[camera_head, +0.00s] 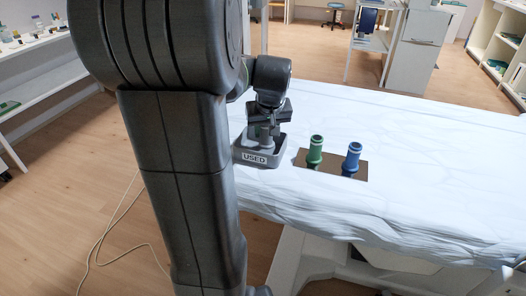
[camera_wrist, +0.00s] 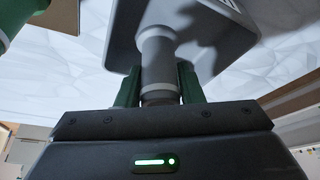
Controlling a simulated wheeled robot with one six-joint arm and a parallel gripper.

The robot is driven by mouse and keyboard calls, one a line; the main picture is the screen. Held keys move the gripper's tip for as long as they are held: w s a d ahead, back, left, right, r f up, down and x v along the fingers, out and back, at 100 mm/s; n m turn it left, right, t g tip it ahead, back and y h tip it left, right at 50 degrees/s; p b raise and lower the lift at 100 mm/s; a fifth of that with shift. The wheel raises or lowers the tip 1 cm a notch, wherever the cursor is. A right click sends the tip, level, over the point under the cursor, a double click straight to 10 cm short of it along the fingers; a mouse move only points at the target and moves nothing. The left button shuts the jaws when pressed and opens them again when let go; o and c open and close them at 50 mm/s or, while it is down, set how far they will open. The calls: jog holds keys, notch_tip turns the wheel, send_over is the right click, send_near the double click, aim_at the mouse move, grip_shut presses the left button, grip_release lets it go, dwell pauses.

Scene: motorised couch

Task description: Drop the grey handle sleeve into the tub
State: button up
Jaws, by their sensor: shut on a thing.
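My gripper (camera_head: 267,121) is shut on the grey handle sleeve (camera_head: 265,134), which hangs upright from the fingers. In the wrist view the sleeve (camera_wrist: 158,55) shows clearly between two green fingertips (camera_wrist: 159,86). The grey tub (camera_head: 241,154), labelled USED, sits on the white-covered couch at its left end. The sleeve is over the tub's opening; its far end shows against the tub's inside (camera_wrist: 125,38) in the wrist view. I cannot tell whether it touches the floor of the tub.
A green sleeve (camera_head: 315,150) and a blue sleeve (camera_head: 351,158) stand on a brown board (camera_head: 330,171) just right of the tub. The white couch cover (camera_head: 430,150) is clear further right.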

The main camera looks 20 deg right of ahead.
jog(key=o, duration=1)
jog(key=shift+o, duration=0.2)
jog(key=d+p+v, duration=0.1)
jog(key=p+v, duration=0.2)
jog(key=v, duration=1)
jog(key=shift+a+r, duration=0.45)
jog(key=b+x, duration=0.3)
jog(key=x, duration=1.1)
jog(key=shift+s+a+f, duration=0.1)
jog(key=shift+s+f, duration=0.05)
notch_tip(320, 180, up, 4)
jog(key=p, duration=0.3)
jog(key=shift+r+p, duration=0.55)
jog(key=shift+r, duration=0.05)
